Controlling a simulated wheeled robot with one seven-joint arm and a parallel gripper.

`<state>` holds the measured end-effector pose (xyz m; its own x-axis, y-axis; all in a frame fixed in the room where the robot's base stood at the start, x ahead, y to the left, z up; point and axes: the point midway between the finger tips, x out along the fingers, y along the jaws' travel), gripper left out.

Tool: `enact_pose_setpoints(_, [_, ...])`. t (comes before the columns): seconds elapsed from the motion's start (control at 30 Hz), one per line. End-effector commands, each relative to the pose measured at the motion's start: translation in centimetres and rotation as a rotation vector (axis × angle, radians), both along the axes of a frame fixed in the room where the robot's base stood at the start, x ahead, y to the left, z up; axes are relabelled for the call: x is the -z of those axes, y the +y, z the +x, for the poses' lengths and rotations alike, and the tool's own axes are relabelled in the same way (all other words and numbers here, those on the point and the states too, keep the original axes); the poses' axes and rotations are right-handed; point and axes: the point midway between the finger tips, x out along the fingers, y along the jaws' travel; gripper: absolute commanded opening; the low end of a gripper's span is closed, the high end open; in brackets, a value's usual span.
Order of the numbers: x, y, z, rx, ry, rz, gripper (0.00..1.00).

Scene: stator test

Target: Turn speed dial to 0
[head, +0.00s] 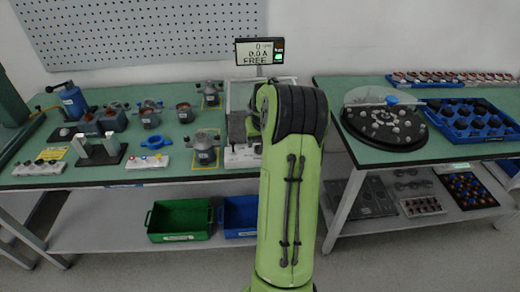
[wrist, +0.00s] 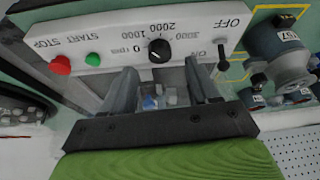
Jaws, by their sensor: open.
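The speed dial (wrist: 159,48) is a small round black knob on a white control panel (wrist: 110,27). It shows upside down in the wrist view, with 0 rpm, 1000, 2000 and 3000 printed around it. A light pointer mark shows on the knob, but I cannot tell exactly which figure it points to. My gripper (wrist: 162,82) is open, with one finger on each side of the dial in the picture, apparently short of it and apart from it. In the head view the panel (head: 237,158) is mostly hidden behind my arm.
The panel also bears a red STOP button (wrist: 60,65), a green START button (wrist: 93,59) and a black OFF toggle (wrist: 222,64). A metal stator unit (wrist: 282,45) stands beside it. A display (head: 260,51) reads 0, 0.0 A and FREE.

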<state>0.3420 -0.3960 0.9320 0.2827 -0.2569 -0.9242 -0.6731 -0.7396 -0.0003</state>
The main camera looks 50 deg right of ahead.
Motion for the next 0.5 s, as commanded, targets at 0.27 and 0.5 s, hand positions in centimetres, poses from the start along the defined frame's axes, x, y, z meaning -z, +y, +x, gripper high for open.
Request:
enact_pose_setpoints(0.27, [4.0,-1.1,1.2,0.0,0.0,0.0,0.6])
enact_pose_setpoints(0.5, [4.1,-1.2,1.3,0.0,-0.001,-0.001,0.6])
